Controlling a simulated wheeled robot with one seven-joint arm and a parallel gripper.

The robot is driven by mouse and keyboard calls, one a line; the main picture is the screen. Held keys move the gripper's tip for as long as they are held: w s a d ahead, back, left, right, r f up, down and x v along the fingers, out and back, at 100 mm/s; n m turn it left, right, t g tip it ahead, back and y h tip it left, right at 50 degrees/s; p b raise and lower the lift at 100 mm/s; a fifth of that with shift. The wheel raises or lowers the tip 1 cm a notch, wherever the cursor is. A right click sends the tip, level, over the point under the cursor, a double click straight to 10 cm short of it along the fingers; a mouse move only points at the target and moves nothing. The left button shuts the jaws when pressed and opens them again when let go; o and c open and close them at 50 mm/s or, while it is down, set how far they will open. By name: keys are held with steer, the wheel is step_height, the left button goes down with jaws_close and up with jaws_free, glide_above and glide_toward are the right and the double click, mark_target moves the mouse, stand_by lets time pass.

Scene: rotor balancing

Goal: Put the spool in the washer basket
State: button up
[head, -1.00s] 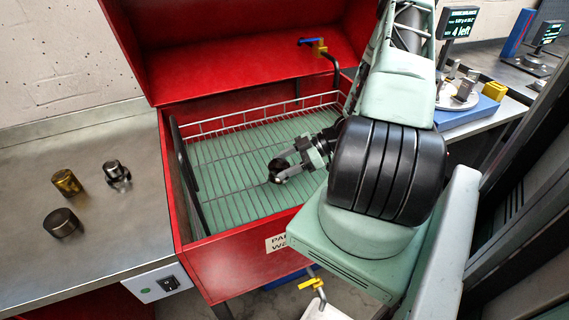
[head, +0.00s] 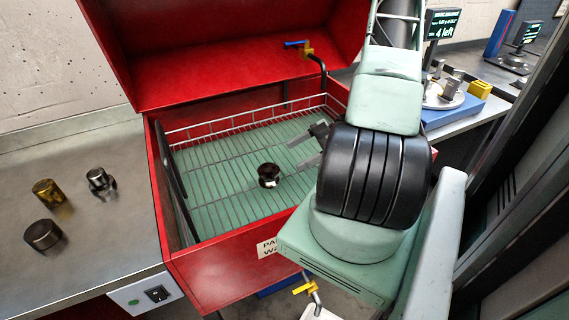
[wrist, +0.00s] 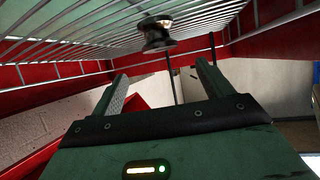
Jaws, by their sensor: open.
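The spool (head: 268,174), dark with a lighter lower part, sits on the wire rack of the washer basket (head: 215,186) inside the red parts washer (head: 225,265). It also shows in the wrist view (wrist: 155,34), on the basket wires. My gripper (head: 308,150) is open and empty, to the right of the spool and apart from it. Both fingers show in the wrist view (wrist: 160,85) with nothing between them. Part of the basket's right side is hidden behind my arm.
A brass cylinder (head: 47,193), a shiny metal part (head: 100,181) and a dark cylinder (head: 43,235) stand on the left bench. The washer's red lid (head: 220,60) is raised. A blue-handled tap (head: 303,46) hangs over the basket. A balancing station (head: 445,92) stands at the right.

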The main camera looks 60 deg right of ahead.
steer(key=shift+v, duration=1.65)
